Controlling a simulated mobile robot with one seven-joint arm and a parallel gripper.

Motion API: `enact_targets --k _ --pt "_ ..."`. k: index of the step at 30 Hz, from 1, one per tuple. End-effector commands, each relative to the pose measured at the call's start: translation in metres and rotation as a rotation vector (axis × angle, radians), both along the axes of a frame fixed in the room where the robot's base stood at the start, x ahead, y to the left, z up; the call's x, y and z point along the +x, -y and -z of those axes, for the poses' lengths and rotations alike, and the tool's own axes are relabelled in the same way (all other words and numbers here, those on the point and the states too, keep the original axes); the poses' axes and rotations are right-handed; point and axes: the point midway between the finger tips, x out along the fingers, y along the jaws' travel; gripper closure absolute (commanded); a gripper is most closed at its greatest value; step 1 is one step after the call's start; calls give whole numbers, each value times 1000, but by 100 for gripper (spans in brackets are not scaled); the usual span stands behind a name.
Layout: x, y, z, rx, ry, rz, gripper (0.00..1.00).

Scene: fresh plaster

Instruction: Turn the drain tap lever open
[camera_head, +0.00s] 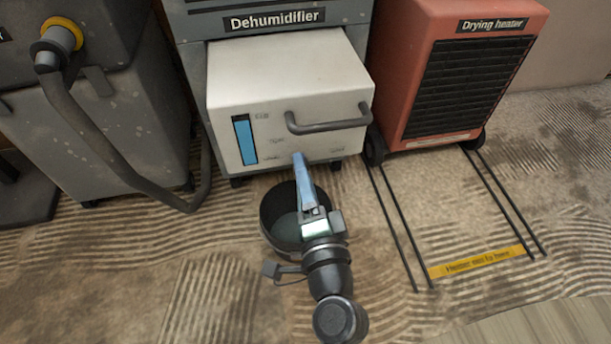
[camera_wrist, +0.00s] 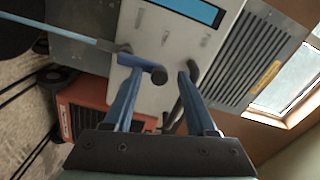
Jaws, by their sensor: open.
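A blue lever (camera_wrist: 141,62) with a dark round end shows at the front of the pale tank (camera_wrist: 158,35) in the wrist view. My gripper (camera_wrist: 163,69) is open, with its two blue fingers spread. The lever's dark end appears between the fingertips; the left finger overlaps the lever, and I cannot tell whether they touch. A thin pale blue strip (camera_wrist: 60,30) runs from the tap area toward the dark bucket; I cannot tell whether it is water. In the head view, my gripper (camera_head: 299,158) reaches the tank's lower front edge and hides the tap.
A dark bucket (camera_head: 273,212) stands on the floor below the tank, partly under my gripper. The tank's dark bar handle (camera_head: 330,124) juts out above right. The red drying heater (camera_head: 455,75) stands to the right, with floor rails before it. A hose (camera_head: 110,160) hangs at left.

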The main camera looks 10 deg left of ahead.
Motion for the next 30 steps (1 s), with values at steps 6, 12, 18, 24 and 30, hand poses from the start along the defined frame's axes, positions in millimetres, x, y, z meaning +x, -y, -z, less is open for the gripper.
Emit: enact_targets --k 6,12,18,24,30 --pt "-12 4 1 1 -3 2 43" --pt "-46 16 1 0 -5 2 43" --pt "-84 28 2 0 -5 2 43" --pt "-111 37 1 0 -4 2 43" --pt "-123 40 0 0 0 0 43"
